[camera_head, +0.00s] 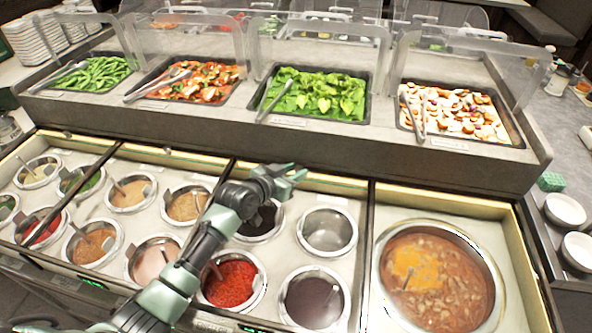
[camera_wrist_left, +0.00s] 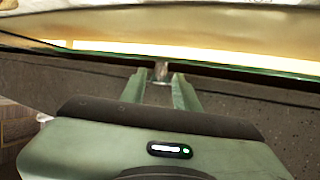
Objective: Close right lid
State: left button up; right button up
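The right lid is hard to make out as a separate panel. A thin green-edged strip (camera_head: 333,187) runs along the back of the sauce wells, and a similar green edge (camera_wrist_left: 225,66) crosses the left wrist view. My left gripper (camera_head: 288,178) is above the back of the middle wells, close to that strip. In the left wrist view its two fingers (camera_wrist_left: 160,88) are apart, with a small metal post (camera_wrist_left: 160,71) showing in the gap between their tips. Contact with the post cannot be told. My right gripper is not in view.
Uncovered wells show below, with red sauce (camera_head: 232,284), an empty-looking metal well (camera_head: 327,231) and a large soup pot (camera_head: 437,277) at right. Behind stands a raised salad counter (camera_head: 340,140) with clear guards. White bowls (camera_head: 565,210) stand at far right.

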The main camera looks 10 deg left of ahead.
pick_arm(q)
jog(key=shift+w+d+f, duration=0.15)
jog(key=shift+w+d, duration=0.05)
jog(key=shift+w, duration=0.2)
grip_shut()
dwell(1.3)
